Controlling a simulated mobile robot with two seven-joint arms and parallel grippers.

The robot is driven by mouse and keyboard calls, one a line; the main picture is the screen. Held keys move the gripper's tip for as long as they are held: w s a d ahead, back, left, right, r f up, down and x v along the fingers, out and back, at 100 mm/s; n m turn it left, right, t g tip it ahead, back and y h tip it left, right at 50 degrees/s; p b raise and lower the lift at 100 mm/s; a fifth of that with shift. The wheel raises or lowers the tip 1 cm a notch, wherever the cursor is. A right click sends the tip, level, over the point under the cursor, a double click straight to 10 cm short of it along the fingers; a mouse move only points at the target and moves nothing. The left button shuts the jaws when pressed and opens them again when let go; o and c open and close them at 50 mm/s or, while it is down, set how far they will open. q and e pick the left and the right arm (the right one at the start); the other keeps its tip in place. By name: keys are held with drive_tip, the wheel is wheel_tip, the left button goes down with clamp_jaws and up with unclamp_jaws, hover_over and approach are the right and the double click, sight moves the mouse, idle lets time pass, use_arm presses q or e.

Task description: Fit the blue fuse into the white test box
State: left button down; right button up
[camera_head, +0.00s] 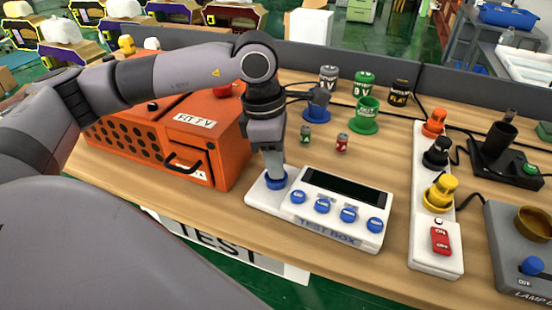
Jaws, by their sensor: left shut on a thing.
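The white test box (337,233) stands near the table's front edge, with a dark screen, several blue knobs and a flat white base part on its left. My left gripper (273,170) points down over that left part. It is shut on a blue piece (277,181), which I take to be the blue fuse. The fingers hide most of it, and its lower blue rim appears at the base's surface. I cannot tell whether it is seated in the box or only touching it. My right gripper is not in view.
An orange toaster-like box (205,150) stands close on the left. Behind are a blue holder (318,110), a green holder (364,118), and small green (306,135) and red (342,143) batteries. A white strip with a red switch (440,240) stands right.

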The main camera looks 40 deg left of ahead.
use_arm(q)
drive_tip(key=shift+r+p, duration=0.75)
drive_tip(key=shift+r, duration=0.75)
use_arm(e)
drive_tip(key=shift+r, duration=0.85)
use_arm(q)
drive_tip(key=shift+s, duration=0.15)
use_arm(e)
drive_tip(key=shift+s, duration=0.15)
